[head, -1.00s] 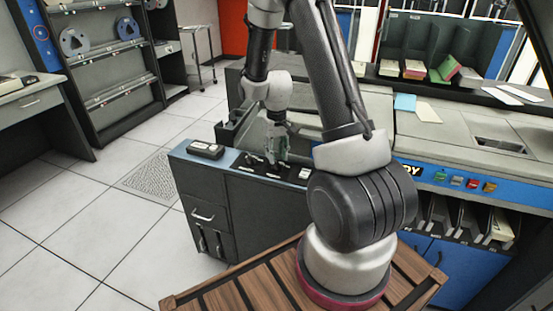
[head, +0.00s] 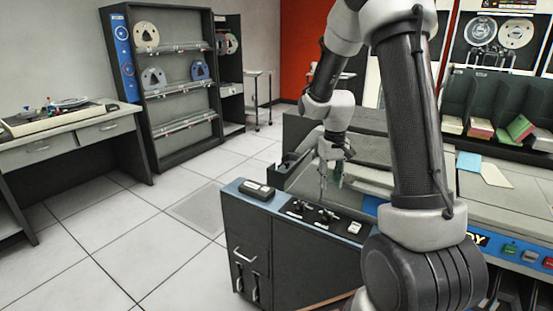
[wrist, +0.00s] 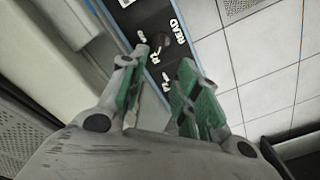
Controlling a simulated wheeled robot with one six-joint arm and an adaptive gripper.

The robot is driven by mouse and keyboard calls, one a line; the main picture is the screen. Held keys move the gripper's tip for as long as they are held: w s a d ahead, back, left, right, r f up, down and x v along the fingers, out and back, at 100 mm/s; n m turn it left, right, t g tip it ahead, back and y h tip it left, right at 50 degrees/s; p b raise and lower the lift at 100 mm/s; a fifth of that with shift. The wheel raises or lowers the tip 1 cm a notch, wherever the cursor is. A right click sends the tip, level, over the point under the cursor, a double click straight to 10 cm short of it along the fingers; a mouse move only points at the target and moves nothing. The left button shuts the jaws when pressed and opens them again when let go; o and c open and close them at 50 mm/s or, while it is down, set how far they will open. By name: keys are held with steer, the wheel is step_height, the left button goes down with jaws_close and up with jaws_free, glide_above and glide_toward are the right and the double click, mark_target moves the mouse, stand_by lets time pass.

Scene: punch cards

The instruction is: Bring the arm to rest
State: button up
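The panel (wrist: 160,50) shows below and beyond the fingertips, with small levers and the word READ. My arm is bent, its forearm upright on the right of the head view. I cannot tell the exact gap between fingertips and panel.
A black box (head: 256,189) sits on the panel's left end. Card trays (head: 500,130) stand at the back right, above a grey machine top with paper sheets. A tape shelf (head: 180,90) and desk (head: 75,140) stand left. The tiled floor (head: 110,235) between is clear.

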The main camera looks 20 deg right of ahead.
steer(key=shift+s, duration=0.1)
steer(key=s+a+r+t, duration=0.2)
steer(key=s+r, duration=0.7)
steer(key=s, duration=0.3)
steer(key=s+a+r+n+t, duration=0.1)
steer(key=s+a+r+t, duration=0.1)
steer(key=s+r, duration=0.8)
steer(key=shift+s+a+r, duration=0.25)
steer(key=shift+s+a, duration=0.5)
steer(key=shift+s, duration=0.45)
